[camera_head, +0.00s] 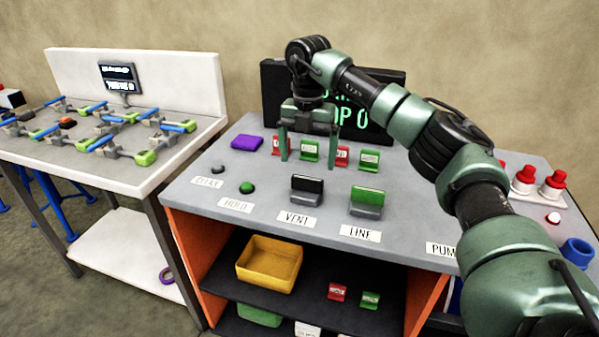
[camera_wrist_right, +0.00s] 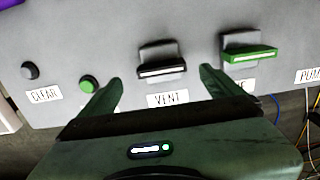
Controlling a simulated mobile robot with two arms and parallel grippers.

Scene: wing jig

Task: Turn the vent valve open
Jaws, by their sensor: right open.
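The vent valve (camera_head: 307,188) is a black flat handle on a grey base, on the grey console top behind the VENT label (camera_head: 297,220). It also shows in the right wrist view (camera_wrist_right: 162,66), with its VENT label (camera_wrist_right: 168,100) below. My right gripper (camera_head: 308,158) is open and empty, fingers pointing down, above the console and behind the vent valve in the head view. In the right wrist view the two fingers (camera_wrist_right: 160,80) appear on either side of the valve, apart from it. My left gripper is not in view.
A green-handled LINE valve (camera_head: 367,200) stands right of the vent valve. Clear and HOLD buttons (camera_head: 247,187) lie left. Several red and green tags (camera_head: 309,150) stand behind, before a dark display (camera_head: 285,90). A purple block (camera_head: 247,142) lies at the back left.

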